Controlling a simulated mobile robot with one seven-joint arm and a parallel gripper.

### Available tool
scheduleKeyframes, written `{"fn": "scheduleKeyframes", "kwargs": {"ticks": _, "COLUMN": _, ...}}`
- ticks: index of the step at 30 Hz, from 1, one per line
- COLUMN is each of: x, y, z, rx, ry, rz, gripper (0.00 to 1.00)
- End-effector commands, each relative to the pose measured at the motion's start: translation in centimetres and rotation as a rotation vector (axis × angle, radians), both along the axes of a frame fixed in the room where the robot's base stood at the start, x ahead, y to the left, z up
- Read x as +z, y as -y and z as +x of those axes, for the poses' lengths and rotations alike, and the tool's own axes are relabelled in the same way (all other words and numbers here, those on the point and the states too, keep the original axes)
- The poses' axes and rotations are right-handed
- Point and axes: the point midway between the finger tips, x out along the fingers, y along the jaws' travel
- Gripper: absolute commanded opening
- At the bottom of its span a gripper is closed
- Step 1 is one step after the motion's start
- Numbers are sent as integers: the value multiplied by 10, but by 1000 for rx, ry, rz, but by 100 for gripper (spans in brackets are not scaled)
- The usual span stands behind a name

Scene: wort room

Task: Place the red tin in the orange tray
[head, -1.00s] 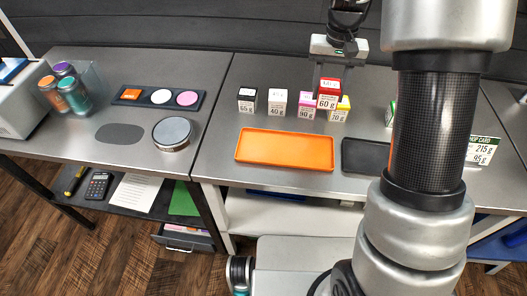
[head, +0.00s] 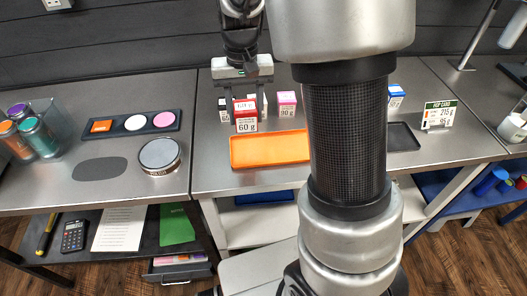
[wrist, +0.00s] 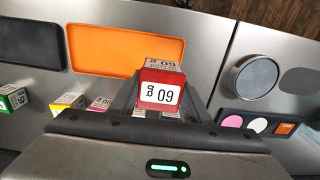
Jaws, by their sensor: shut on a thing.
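The red tin (head: 246,115) with a white "60 g" label is held between the fingers of my gripper (head: 242,88). It also shows in the wrist view (wrist: 160,78). The orange tray (head: 268,150) is a shallow rectangle on the steel table, partly hidden by my arm. In the head view the tin overlaps the tray's back left edge. In the wrist view it covers the near right corner of the tray (wrist: 128,40). The exact height of the tin above the table is hard to tell.
Behind the tin are a black-labelled box (head: 224,109) and a pink box (head: 287,103). A dark tray (head: 402,138) lies right of my arm. A round metal tin (head: 160,156) and a dark strip of coloured pieces (head: 132,125) stand on the left table.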

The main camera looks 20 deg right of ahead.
Motion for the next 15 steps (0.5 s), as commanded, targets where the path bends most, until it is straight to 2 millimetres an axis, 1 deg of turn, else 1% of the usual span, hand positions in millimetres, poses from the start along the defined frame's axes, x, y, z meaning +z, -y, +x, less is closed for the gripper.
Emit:
{"fn": "scheduleKeyframes", "kwargs": {"ticks": 2, "x": -5, "y": 0, "z": -1, "rx": -2, "ry": -1, "rz": 0, "gripper": 19}}
{"fn": "scheduleKeyframes", "kwargs": {"ticks": 4, "x": -15, "y": 0, "z": -2, "rx": -2, "ry": -2, "rz": -1, "gripper": 19}}
{"fn": "scheduleKeyframes", "kwargs": {"ticks": 9, "x": -48, "y": 0, "z": -2, "rx": -3, "ry": -4, "rz": 0, "gripper": 19}}
{"fn": "scheduleKeyframes", "kwargs": {"ticks": 12, "x": -59, "y": 0, "z": -2, "rx": -2, "ry": -2, "rz": 0, "gripper": 19}}
{"fn": "scheduleKeyframes", "kwargs": {"ticks": 15, "x": -65, "y": 0, "z": -1, "rx": -1, "ry": 0, "rz": 0, "gripper": 19}}
